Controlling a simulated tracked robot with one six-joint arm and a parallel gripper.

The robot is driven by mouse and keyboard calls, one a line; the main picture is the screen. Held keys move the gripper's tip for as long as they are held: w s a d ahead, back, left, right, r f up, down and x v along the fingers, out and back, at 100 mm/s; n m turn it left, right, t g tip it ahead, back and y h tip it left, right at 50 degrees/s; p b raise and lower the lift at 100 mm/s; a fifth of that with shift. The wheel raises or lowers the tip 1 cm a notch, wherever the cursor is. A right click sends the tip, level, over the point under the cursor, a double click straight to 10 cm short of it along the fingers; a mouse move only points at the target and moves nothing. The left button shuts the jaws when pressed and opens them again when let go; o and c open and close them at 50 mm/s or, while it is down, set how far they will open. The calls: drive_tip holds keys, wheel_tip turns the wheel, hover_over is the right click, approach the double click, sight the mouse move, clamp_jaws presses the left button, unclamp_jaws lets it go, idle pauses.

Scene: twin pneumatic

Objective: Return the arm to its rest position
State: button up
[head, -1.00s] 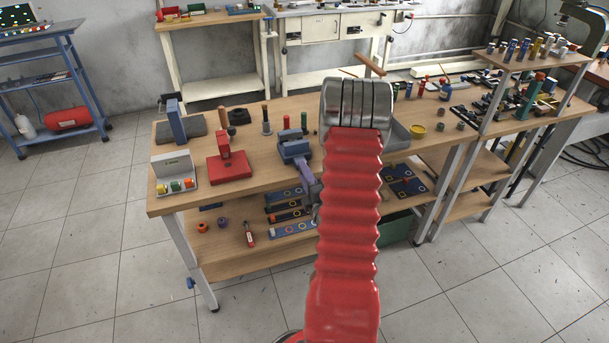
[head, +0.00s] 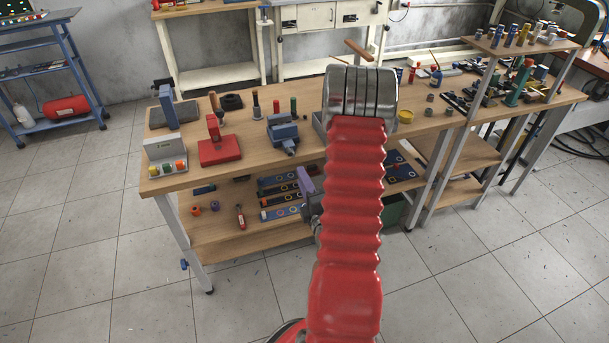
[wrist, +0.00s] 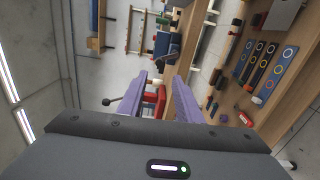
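My arm rises in front of my body camera as a red bellows sleeve with a grey metal joint at its top. My gripper (head: 306,184) is partly hidden behind the sleeve in the head view, with a purple finger showing in front of the bench's edge. In the wrist view, the two purple fingers of my gripper (wrist: 159,80) stand apart. A red object (wrist: 155,97) shows between them; it seems to lie beyond the fingers.
A wooden workbench (head: 180,183) stands ahead, with a red stand (head: 220,150), a blue vise (head: 283,132) and a grey holder (head: 165,150) on it. Its lower shelf (head: 215,238) holds small parts. A blue trolley (head: 65,66) stands far left. Floor at front left is clear.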

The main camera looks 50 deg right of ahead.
drive_tip(key=shift+v, duration=0.9)
